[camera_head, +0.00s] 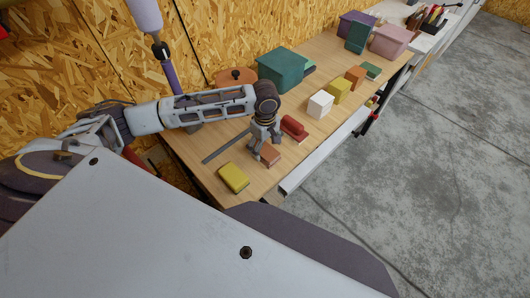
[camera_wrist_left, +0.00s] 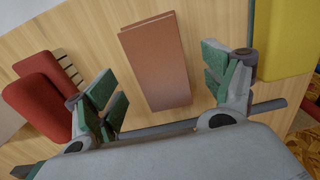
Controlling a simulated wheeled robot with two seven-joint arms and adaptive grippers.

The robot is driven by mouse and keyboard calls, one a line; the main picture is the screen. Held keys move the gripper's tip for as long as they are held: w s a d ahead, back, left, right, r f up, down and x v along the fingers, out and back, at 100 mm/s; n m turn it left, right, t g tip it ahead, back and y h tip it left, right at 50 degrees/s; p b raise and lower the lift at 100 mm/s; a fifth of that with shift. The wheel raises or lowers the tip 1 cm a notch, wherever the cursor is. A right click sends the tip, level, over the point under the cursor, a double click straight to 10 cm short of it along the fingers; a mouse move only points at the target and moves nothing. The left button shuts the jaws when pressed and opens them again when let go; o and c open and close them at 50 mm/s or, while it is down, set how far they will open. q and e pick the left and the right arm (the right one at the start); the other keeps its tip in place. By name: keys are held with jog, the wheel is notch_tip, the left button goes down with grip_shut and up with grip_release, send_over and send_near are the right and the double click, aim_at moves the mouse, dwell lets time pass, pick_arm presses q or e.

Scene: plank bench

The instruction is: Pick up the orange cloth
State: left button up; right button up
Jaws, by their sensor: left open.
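The orange cloth (camera_head: 270,156) is a folded, flat, brownish-orange bundle on the bench near its front edge. In the left wrist view the orange cloth (camera_wrist_left: 157,62) lies between my open fingers, with a gap on each side. My left gripper (camera_head: 264,147) is open above it, fingers pointing down, and partly covers it in the head view. The left gripper (camera_wrist_left: 168,85) also shows in the wrist view, with green-padded fingers and nothing held. My right gripper is not in view.
A yellow folded piece (camera_head: 233,177) and a red-handled brush (camera_head: 294,128) lie either side of the gripper. A dark flat bar (camera_head: 226,147) lies behind. A white block (camera_head: 320,104), a teal box (camera_head: 282,69) and several other blocks stand farther along the plank bench (camera_head: 208,172).

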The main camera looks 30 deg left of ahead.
pick_arm(q)
jog(key=shift+f, duration=1.4)
jog(key=c, duration=1.1)
